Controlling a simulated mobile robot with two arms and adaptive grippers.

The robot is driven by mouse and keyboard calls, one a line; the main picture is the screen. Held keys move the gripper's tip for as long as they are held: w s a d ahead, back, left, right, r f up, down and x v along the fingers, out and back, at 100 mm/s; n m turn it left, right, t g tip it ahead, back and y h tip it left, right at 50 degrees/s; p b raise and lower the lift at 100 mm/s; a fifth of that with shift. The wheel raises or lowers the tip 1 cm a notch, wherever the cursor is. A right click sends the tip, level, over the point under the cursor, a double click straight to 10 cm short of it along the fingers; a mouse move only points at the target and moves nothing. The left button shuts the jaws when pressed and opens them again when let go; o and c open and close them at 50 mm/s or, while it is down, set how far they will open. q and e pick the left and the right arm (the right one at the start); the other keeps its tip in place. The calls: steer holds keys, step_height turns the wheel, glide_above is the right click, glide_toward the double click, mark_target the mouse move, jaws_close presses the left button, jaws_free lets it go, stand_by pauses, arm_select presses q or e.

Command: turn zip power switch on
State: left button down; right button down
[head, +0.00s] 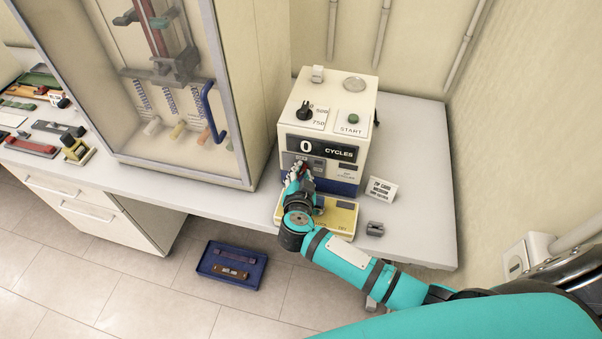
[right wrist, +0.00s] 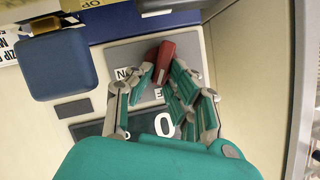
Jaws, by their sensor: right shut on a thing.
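The cream zip testing machine (head: 369,100) stands on the grey counter, with a display reading "0 CYCLES" (head: 319,149). Its red power switch (right wrist: 165,60) sits on a grey panel near an "ON" label, under the display. My right gripper (right wrist: 160,78) is shut on the red switch, with its fingertips at either side of it. In the head view my right gripper (head: 301,172) hides most of that panel. The switch's exact position is hard to tell. My left gripper is not in view.
A black knob (head: 305,112) and green START button (head: 353,116) are on the machine's upper face. A tall glass-fronted cabinet (head: 243,130) stands to the left.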

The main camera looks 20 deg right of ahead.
steer(key=shift+m, duration=0.3)
steer(key=c, duration=1.3)
jaws_free()
steer(key=shift+s, duration=0.1)
steer(key=v, duration=1.2)
steer(key=shift+d+f, duration=0.1)
steer(key=shift+f, duration=0.05)
steer(key=shift+c, duration=0.2)
